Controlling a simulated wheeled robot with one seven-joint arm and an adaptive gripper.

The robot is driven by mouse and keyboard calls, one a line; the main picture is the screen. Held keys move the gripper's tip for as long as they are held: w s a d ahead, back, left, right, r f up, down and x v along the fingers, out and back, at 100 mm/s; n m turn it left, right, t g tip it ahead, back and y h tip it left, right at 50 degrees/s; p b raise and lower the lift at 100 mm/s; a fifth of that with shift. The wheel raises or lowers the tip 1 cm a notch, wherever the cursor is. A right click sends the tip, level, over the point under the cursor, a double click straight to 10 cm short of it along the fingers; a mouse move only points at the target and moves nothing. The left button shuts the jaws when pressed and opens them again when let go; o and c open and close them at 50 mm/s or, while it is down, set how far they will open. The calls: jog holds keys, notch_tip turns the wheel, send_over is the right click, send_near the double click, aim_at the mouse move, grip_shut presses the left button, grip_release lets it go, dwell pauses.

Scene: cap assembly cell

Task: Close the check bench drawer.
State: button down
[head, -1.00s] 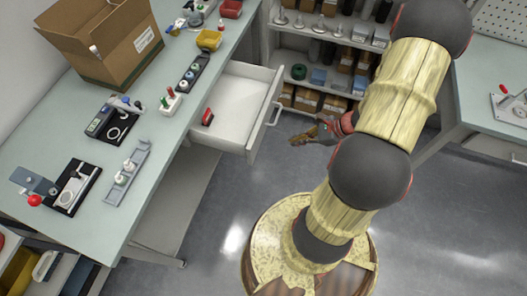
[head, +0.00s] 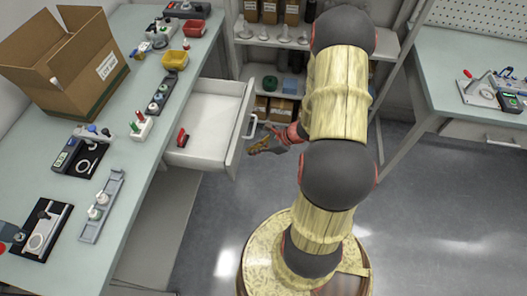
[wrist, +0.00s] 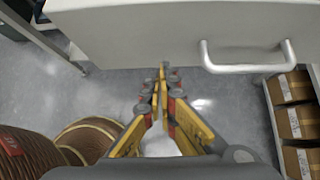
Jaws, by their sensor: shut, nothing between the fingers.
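The check bench drawer (head: 215,122) is pulled open from the bench on the left, with a red object (head: 182,137) lying inside it. Its light front carries a bar handle (head: 251,127). In the wrist view the drawer front (wrist: 150,32) fills the top, with the handle (wrist: 250,67) at upper right. My gripper (head: 250,151) is in front of the drawer, to the right of its front and apart from the handle. In the wrist view my gripper (wrist: 164,72) is shut and empty, its fingertips just below the drawer front's lower edge; contact cannot be told.
The check bench (head: 130,190) carries fixtures, trays and a cardboard box (head: 75,62). A shelf unit (head: 270,68) with boxes stands behind the drawer. Another bench (head: 440,75) is at right. The floor (head: 205,215) in front of the drawer is clear.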

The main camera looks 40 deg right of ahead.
aim_at(180, 142)
jog(key=shift+w+a, duration=0.65)
jog(key=shift+w, duration=0.15)
jog(key=w+a+b, duration=0.1)
jog(key=w+a, duration=0.4)
jog(key=w, duration=0.2)
jog(key=w+a+b, duration=0.1)
jog(key=w+a, duration=0.5)
jog(key=w, duration=0.1)
jog(key=w+a+b, duration=0.1)
jog(key=w+a, duration=0.4)
jog(key=w, duration=0.2)
jog(key=shift+w+a+b, duration=0.2)
jog(key=shift+a+b, duration=0.1)
jog(key=shift+a, duration=0.1)
jog(key=shift+w, duration=0.1)
jog(key=shift+r, duration=0.1)
